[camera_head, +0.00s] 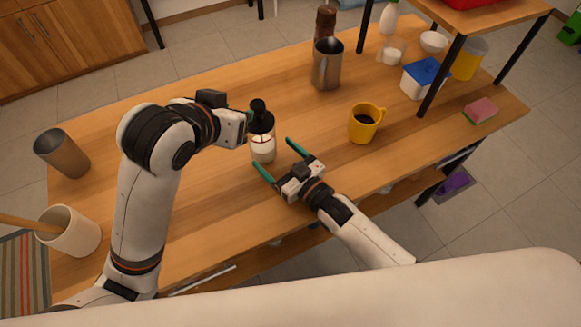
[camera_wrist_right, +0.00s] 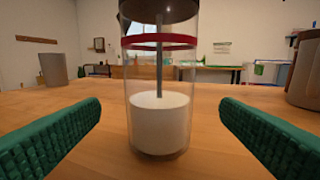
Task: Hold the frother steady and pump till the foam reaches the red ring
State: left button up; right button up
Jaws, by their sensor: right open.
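The frother (camera_head: 263,148) stands upright on the wooden table, with a black top and a clear body. In the right wrist view its clear cylinder (camera_wrist_right: 138,75) holds white liquid or foam (camera_wrist_right: 160,122) low down, well below the red ring (camera_wrist_right: 160,41); a grey rod runs down inside. My right gripper (camera_head: 275,153) is open, its green fingers spread on either side of the frother, with gaps showing in the wrist view. My left gripper (camera_head: 245,120) is beside the frother's black top; its fingers are mostly hidden, so contact is unclear.
A yellow mug (camera_head: 362,128) of dark liquid stands right of the frother, and a metal pitcher (camera_head: 326,72) behind it. A metal cup (camera_head: 62,153) and a cream crock (camera_head: 72,235) are at left. A blue-lidded box (camera_head: 422,80) is near the shelf post. The table's middle left is clear.

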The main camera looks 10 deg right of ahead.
aim_at(262, 143)
jog(key=x, duration=0.6)
jog(key=shift+a, duration=0.1)
jog(key=c, duration=1.3)
